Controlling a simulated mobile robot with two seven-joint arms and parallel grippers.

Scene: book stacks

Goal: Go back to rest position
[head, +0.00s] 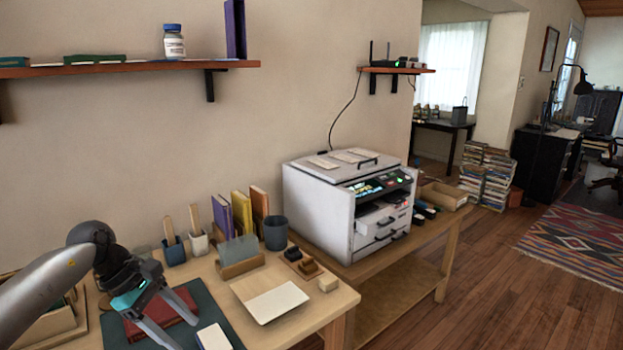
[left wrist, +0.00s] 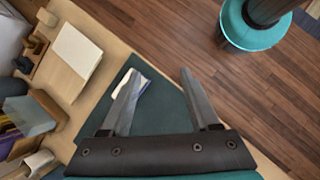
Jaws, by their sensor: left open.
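My left gripper (head: 187,332) is open and empty, above the dark green mat (head: 218,303) at the front left of the wooden desk. It also shows in the left wrist view (left wrist: 160,75), its two fingers apart over the mat (left wrist: 165,120) and the desk edge. A dark red book (head: 160,318) lies on the mat behind the fingers in the head view. A small white and blue item (head: 214,337) lies on the mat beside the fingertips; it also shows by one finger in the left wrist view (left wrist: 126,83). My right gripper is not in view.
On the desk stand a notepad (head: 269,299), upright books (head: 242,211), a dark cup (head: 275,233) and pen holders (head: 174,251). A printer (head: 347,207) stands to the right. A wall shelf (head: 130,68) hangs above.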

